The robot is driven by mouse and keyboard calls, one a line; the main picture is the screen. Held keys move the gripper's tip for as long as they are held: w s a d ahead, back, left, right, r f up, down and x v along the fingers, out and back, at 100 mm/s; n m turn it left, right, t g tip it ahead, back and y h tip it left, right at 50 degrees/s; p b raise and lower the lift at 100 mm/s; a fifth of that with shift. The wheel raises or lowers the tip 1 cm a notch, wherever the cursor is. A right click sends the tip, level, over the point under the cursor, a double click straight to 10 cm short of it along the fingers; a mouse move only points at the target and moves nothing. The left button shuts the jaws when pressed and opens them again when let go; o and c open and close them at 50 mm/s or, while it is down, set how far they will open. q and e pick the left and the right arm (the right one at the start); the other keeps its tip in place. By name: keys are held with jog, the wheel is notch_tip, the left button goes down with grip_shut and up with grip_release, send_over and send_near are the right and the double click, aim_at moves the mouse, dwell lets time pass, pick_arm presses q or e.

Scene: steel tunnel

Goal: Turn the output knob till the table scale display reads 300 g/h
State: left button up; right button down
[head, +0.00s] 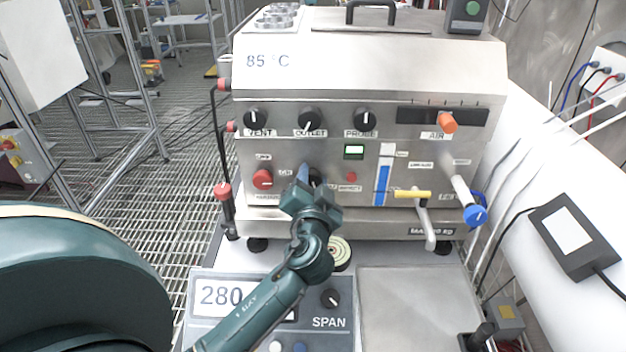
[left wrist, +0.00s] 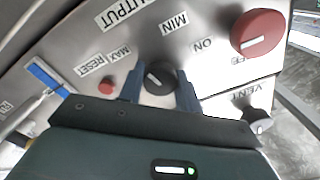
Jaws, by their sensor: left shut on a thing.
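The output knob (left wrist: 159,76) is black and round with a pale pointer line. In the left wrist view it sits on the metal panel beside the OUTPUT, MIN and MAX labels. My left gripper (left wrist: 160,88) is shut on it, one finger on each side. In the head view my left gripper (head: 312,179) reaches the machine's front and mostly hides the knob. The table scale display (head: 222,296) reads 280 in the head view; my left forearm covers the area just right of the digits. My right gripper is not in view.
A red switch knob (head: 263,179) is left of the gripper; it also shows in the left wrist view (left wrist: 257,36). A row of black knobs, including the outlet knob (head: 310,118), sits above. A yellow-handled lever (head: 412,194) and a blue knob (head: 474,215) are at right.

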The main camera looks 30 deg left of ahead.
pick_arm(q)
jog(key=shift+m, duration=0.9)
jog(key=o, duration=0.8)
jog(key=shift+o, duration=1)
